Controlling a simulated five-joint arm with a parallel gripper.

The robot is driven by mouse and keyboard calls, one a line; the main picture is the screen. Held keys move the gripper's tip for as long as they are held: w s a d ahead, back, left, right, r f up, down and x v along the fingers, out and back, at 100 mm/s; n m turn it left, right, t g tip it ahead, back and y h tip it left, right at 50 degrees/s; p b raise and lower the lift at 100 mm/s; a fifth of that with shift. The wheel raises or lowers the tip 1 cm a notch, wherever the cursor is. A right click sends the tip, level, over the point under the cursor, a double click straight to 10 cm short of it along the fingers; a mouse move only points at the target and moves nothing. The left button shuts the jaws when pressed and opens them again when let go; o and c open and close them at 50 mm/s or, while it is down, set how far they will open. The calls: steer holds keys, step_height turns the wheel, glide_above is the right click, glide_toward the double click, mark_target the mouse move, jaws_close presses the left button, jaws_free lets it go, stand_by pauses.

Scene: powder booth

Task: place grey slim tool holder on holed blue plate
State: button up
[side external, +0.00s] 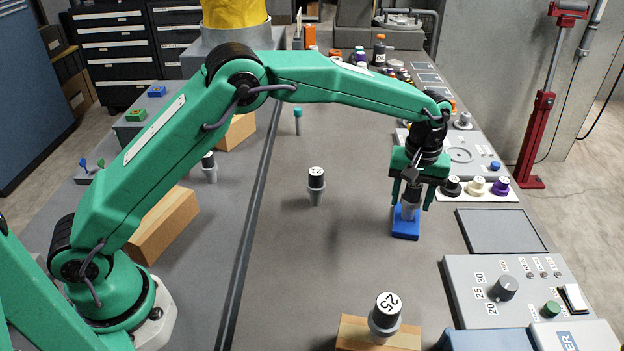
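The holed blue plate (405,233) lies flat on the grey table, right of the picture's middle. A grey slim tool holder (409,211) stands about upright over it. Its lower end is at the plate and seems to touch it or sit in its hole, which is hidden. My gripper (411,199) points down over the plate, with one green finger on each side of the holder. I cannot tell whether the fingers press on the holder or stand a little apart from it. The gripper hides the holder's upper part.
Another capped holder (385,318) stands on a wooden block in front. A grey panel (500,230) and control box (530,290) lie right.

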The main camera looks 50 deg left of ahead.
steer(key=shift+o, duration=0.7)
steer(key=shift+r, duration=0.1)
step_height(320, 180, up, 12)
steer(key=shift+f, duration=0.15)
steer(key=shift+r, duration=0.25)
stand_by(0.4)
